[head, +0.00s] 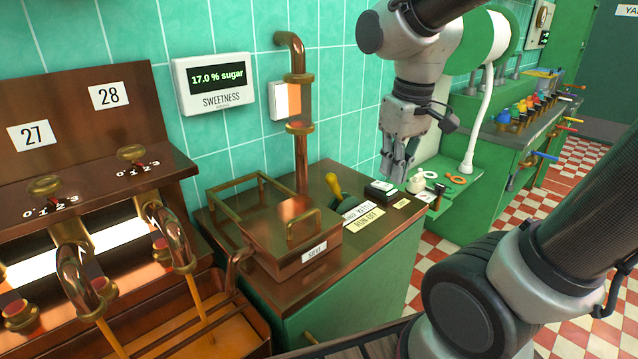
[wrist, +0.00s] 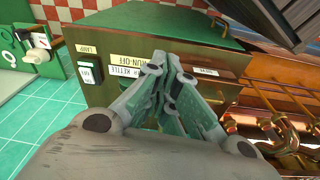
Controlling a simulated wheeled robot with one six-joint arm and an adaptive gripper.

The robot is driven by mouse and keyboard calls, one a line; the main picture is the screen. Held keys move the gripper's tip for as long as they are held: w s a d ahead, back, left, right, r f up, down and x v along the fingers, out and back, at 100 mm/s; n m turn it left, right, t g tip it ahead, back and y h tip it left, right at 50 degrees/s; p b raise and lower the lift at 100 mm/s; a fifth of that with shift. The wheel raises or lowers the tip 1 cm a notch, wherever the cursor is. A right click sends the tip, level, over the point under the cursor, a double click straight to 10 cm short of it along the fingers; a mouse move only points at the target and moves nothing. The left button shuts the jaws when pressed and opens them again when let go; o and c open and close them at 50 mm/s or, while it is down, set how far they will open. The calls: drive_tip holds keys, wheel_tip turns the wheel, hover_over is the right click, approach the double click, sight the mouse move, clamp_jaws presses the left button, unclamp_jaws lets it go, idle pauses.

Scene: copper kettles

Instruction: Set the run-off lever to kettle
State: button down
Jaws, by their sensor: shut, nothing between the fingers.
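The run-off lever (head: 334,186) has a yellow handle and stands on the copper top of a green cabinet, leaning toward the tiled wall. A cream RUN-OFF plate (head: 367,217) lies in front of it, with a white position label (head: 356,210) beside its base. In the wrist view I read RUN-OFF (wrist: 128,58) and KETTLE (wrist: 122,71), with another label partly showing right of the fingers. My gripper (head: 397,172) is shut and empty, above and right of the lever, apart from it. In the wrist view the fingers (wrist: 172,62) hide the lever.
A lamp switch (head: 380,189) sits right of the lever. A copper box with brass rails (head: 290,235) stands to its left, near a vertical copper pipe (head: 300,160). A sweetness display (head: 213,83) hangs on the wall. A green bench with small items (head: 440,190) is further right.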

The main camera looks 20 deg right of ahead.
drive_tip(key=w+a+n, duration=0.5)
drive_tip(key=w+n, duration=0.3)
drive_tip(key=n, duration=0.1)
drive_tip(key=w+a+f+n+h, duration=0.1)
drive_tip(key=w+a+n, duration=0.4)
drive_tip(key=w+n, duration=0.3)
drive_tip(key=shift+w+a+f+n, duration=0.25)
drive_tip(key=shift+w+a+n, duration=0.05)
drive_tip(key=shift+w+n, duration=0.1)
wheel_tip(320, 180, down, 10)
drive_tip(key=w, duration=0.1)
drive_tip(key=shift+d, duration=0.45)
drive_tip(key=shift+r, duration=0.1)
drive_tip(key=w+d+r+g+y, duration=0.1)
drive_tip(key=w+d+g+y, duration=0.1)
drive_tip(key=d+y, duration=0.2)
drive_tip(key=w+d+r+g+y, duration=0.2)
drive_tip(key=w+d+y, duration=0.1)
drive_tip(key=d, duration=0.5)
drive_tip(key=shift+w+y, duration=0.25)
drive_tip(key=shift+y, duration=0.45)
